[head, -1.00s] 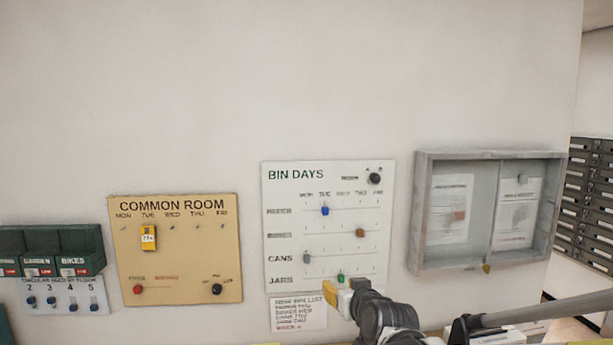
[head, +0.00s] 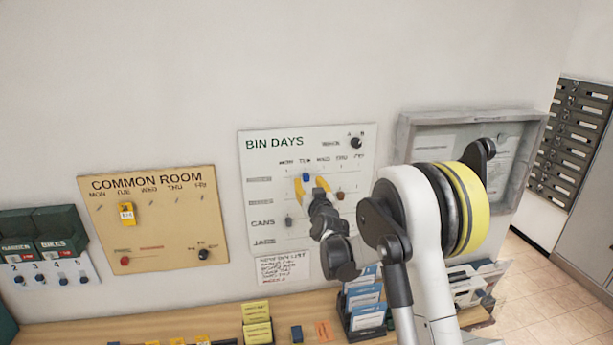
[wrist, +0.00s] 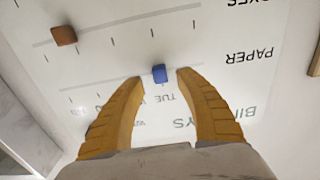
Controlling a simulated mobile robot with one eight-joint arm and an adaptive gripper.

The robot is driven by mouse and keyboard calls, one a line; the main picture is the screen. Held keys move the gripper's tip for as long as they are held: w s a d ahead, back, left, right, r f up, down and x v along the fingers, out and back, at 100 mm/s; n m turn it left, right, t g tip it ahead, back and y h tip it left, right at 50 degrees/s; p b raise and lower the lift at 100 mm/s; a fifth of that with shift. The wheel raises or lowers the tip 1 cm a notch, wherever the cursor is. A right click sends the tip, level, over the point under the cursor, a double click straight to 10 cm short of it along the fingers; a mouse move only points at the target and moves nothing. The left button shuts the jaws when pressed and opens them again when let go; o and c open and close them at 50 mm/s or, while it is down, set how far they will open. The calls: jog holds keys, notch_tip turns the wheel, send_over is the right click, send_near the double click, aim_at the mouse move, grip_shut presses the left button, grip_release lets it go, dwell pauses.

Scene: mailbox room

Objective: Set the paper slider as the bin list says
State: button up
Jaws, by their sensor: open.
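The BIN DAYS board (head: 262,160) hangs on the wall with rows of day sliders. The blue slider (head: 306,177) on the PAPER row is under the TUE column. In the wrist view, which is upside down, the blue slider (wrist: 159,73) sits between the two yellow fingertips of my gripper (wrist: 160,77). The jaws are open, with a gap on each side of it. In the head view my gripper (head: 309,184) is at the board. The bin list (head: 283,267) is a handwritten note below the board; its small lines are not clearly legible.
The brown slider (head: 340,196) is to the lower right and the grey CANS slider (head: 289,220) lower left. A black knob (head: 356,142) is at the board's top right. The COMMON ROOM board (head: 160,225) is left. A shelf with card holders (head: 366,300) lies below.

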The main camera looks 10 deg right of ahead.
aim_at(307, 178)
jog(key=shift+w, duration=1.5)
jog(key=shift+s+r, duration=0.1)
grip_shut()
